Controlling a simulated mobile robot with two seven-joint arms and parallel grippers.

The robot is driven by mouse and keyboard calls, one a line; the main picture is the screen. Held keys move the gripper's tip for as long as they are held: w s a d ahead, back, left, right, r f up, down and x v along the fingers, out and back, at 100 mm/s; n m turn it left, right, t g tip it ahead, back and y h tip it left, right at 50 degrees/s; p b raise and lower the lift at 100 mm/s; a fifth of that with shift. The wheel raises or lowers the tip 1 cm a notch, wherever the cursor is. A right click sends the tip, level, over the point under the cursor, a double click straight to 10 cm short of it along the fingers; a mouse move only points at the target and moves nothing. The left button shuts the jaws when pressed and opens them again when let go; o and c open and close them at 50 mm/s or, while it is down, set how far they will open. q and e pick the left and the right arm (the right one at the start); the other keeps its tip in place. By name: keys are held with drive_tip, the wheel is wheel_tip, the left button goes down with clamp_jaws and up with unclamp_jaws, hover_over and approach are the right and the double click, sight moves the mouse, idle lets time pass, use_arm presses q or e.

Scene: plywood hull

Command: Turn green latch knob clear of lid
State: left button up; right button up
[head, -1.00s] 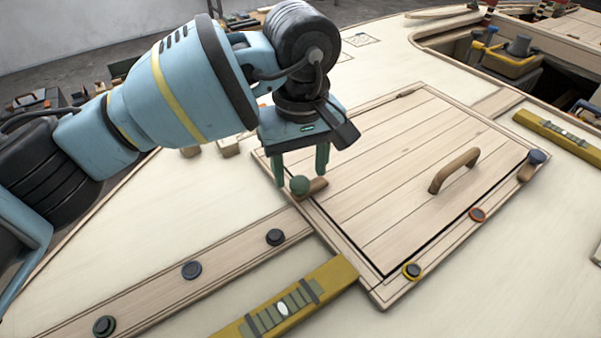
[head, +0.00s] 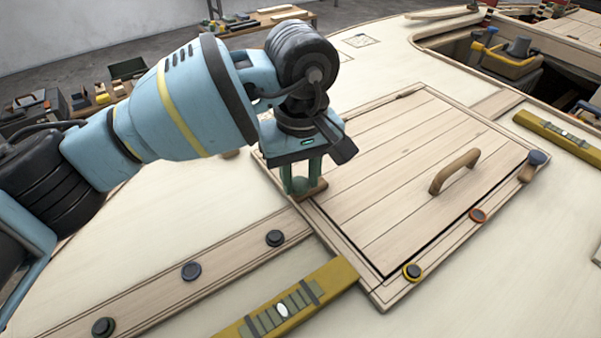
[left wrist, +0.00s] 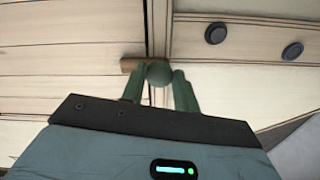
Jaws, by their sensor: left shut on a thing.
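The green latch knob (head: 299,186) sits on a short wooden latch bar (head: 318,188) at the near left edge of the lid (head: 400,170). In the left wrist view the round knob (left wrist: 159,73) lies between my two green fingers, and the bar (left wrist: 132,64) reaches left from it across the dark seam onto the lid's boards. My left gripper (head: 303,184) points down and is shut on the knob. Its fingers partly hide the knob in the head view. My right gripper is not in view.
A curved wooden handle (head: 454,171) stands on the lid. Orange (head: 478,216) and yellow (head: 411,271) ringed buttons lie along the frame. A yellow level (head: 290,303) lies in front.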

use_arm(q)
drive_tip(key=shift+r+n+p, duration=0.1)
drive_tip(key=shift+n+p, duration=0.45)
drive_tip(key=shift+n, duration=0.55)
drive_tip(key=n+p, duration=0.1)
drive_tip(key=n, duration=0.2)
drive_tip(key=shift+w+n+p, duration=0.1)
drive_tip(key=shift+n+p, duration=0.2)
drive_tip(key=shift+p, duration=0.05)
drive_tip(key=n+p, duration=0.1)
drive_tip(key=n, duration=0.1)
drive_tip(key=shift+d+n, duration=0.1)
drive_tip(key=shift+n, duration=0.2)
drive_tip(key=shift+n+p, duration=0.5)
drive_tip(key=shift+n, duration=0.4)
drive_tip(key=shift+w+n+p, duration=0.1)
drive_tip(key=shift+n+p, duration=0.35)
drive_tip(key=shift+n, duration=0.45)
drive_tip(key=n+p, duration=0.1)
drive_tip(key=n, duration=0.2)
drive_tip(key=shift+r+n+p, duration=0.1)
drive_tip(key=shift+n+p, duration=0.2)
drive_tip(key=shift+p, duration=0.1)
drive_tip(key=n+p, duration=0.2)
drive_tip(key=n, duration=0.2)
drive_tip(key=shift+w, duration=0.15)
drive_tip(key=shift+n, duration=0.3)
